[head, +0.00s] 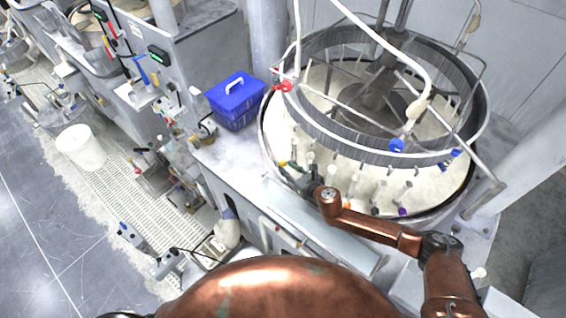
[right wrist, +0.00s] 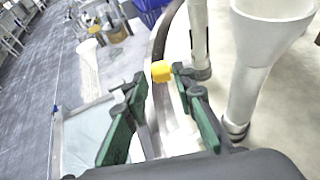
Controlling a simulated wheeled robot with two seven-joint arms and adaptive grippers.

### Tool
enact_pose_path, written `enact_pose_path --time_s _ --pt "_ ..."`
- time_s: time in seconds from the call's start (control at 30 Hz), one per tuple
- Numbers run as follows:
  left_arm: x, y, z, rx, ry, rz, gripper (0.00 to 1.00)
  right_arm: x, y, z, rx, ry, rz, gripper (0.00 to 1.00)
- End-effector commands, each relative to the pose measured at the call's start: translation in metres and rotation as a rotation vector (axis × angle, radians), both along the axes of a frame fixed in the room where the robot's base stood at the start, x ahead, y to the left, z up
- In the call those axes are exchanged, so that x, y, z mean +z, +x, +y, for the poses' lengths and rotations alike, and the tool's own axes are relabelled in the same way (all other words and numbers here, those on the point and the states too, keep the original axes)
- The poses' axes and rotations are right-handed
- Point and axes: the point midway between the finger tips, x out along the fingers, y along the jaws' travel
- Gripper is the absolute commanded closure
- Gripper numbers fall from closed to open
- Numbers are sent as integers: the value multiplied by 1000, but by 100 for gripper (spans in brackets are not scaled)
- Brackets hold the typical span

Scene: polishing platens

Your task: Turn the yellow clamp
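The yellow clamp (right wrist: 161,71) is a small yellow block at the platen's rim in the right wrist view. In the head view it is a tiny yellow spot (head: 283,163) at the near left edge of the round platen. My right gripper (right wrist: 159,75) has its two dark green fingers apart, with the clamp showing between or just beyond the tips. Gaps show on both sides of the clamp, so the fingers do not appear to grip it. In the head view the right gripper (head: 298,177) is small and dark at the rim. My left gripper is out of view.
The polishing machine's large ring (head: 340,140) stands over the pale platen, with several pegs along the near edge. A blue box (head: 236,104) with a white handle sits left of it. A white bucket (head: 80,147) stands on the floor grating. White posts rise close right of my right gripper.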

Motion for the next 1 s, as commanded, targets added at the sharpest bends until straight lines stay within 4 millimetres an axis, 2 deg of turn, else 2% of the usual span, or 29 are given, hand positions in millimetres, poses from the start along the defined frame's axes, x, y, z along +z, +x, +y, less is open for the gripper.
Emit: enact_pose_path --time_s 0.3,0.7,1.0 --pt "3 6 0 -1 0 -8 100 -14 27 19 -3 0 0 75" --pt "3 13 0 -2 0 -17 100 -16 31 21 -3 -1 1 76" --pt "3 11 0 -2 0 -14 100 -16 31 21 -3 -1 1 97"
